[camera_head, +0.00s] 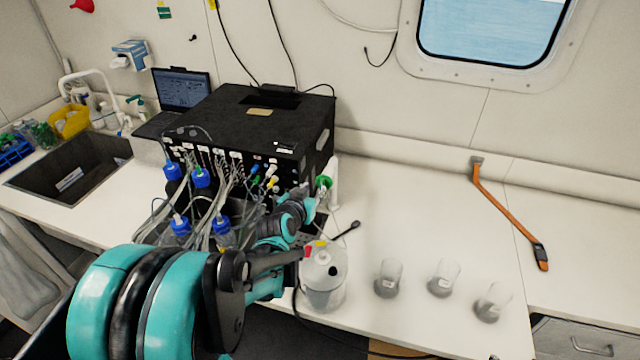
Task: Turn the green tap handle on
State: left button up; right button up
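The green tap handle (323,182) is small and sits beside a slim white upright piece (333,185), by the front right corner of the large black box. My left arm reaches in from the lower left, and its teal and black end, with the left gripper (313,198), is close to the green handle. The fingers are small and partly hidden, so I cannot tell whether they touch the handle or whether they are open or shut. My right gripper is not in view.
The black box (250,115) with many tubes and blue-capped bottles (201,177) crowds the left. A white container (323,280) and three small beakers (388,278) stand at the front. An orange strap (505,210) lies at right.

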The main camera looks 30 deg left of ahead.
aim_at(321, 182)
pick_arm(q)
jog(key=b+x, duration=0.1)
jog(key=x, duration=0.6)
jog(key=shift+w+f, duration=0.15)
jog(key=shift+w, duration=0.05)
grip_shut()
